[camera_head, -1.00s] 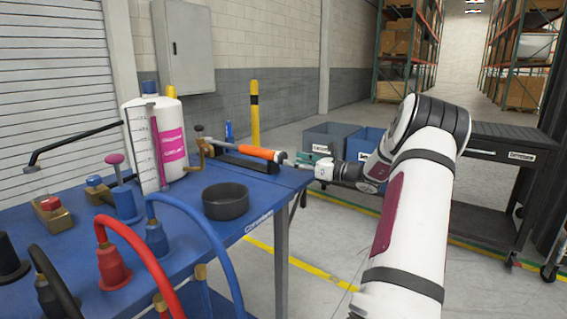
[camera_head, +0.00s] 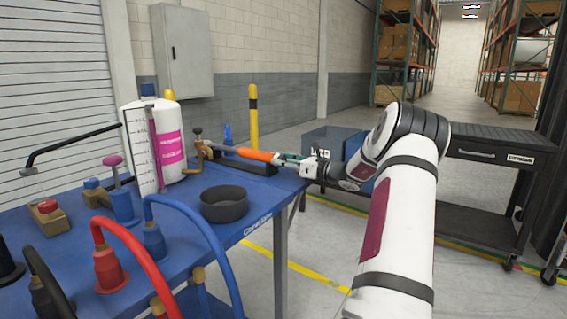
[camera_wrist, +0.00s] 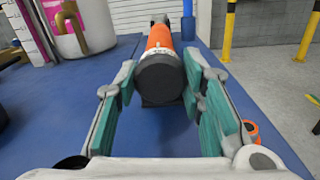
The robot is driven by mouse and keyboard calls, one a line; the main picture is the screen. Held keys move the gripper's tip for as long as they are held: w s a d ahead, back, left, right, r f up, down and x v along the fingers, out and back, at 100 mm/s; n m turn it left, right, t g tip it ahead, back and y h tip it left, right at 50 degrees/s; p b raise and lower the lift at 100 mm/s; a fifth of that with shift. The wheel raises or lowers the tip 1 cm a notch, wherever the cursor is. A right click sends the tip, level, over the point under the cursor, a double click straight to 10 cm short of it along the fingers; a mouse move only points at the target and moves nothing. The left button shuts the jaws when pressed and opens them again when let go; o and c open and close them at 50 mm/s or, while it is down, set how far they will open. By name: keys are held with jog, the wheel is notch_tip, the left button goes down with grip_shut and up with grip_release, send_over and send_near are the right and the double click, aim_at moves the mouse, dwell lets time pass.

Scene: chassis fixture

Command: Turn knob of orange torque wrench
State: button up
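The orange torque wrench (camera_head: 258,155) lies across the back right part of the blue table in the head view, on a dark holder (camera_head: 245,165). In the wrist view its orange handle (camera_wrist: 160,38) points toward me and ends in a dark round knob (camera_wrist: 160,78). My gripper (camera_head: 283,159) is at the knob end of the wrench. In the wrist view the teal-padded fingers of my gripper (camera_wrist: 160,95) stand apart, one on each side of the knob. Gaps show between pads and knob, though contact at the fingertips is hard to tell.
A white bottle (camera_head: 165,140) with a pink label stands left of the wrench. A black round dish (camera_head: 224,203) and hoses with red and blue fittings (camera_head: 110,268) are nearer. A yellow post (camera_head: 253,117), bins (camera_head: 330,142) and a dark cart (camera_head: 490,145) stand beyond the table.

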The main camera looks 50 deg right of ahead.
jog(key=shift+n, duration=0.4)
jog(key=n+b, duration=0.3)
jog(key=n, duration=0.1)
jog(key=shift+f, duration=0.2)
jog(key=shift+n+b, duration=1.8)
jog(key=shift+n, duration=0.7)
jog(key=shift+r, duration=0.1)
jog(key=o, duration=1.1)
jog(key=shift+o, duration=0.2)
jog(key=shift+s, duration=0.1)
jog(key=s, duration=1.1)
jog(key=shift+s+d, duration=0.4)
jog(key=shift+d, duration=0.05)
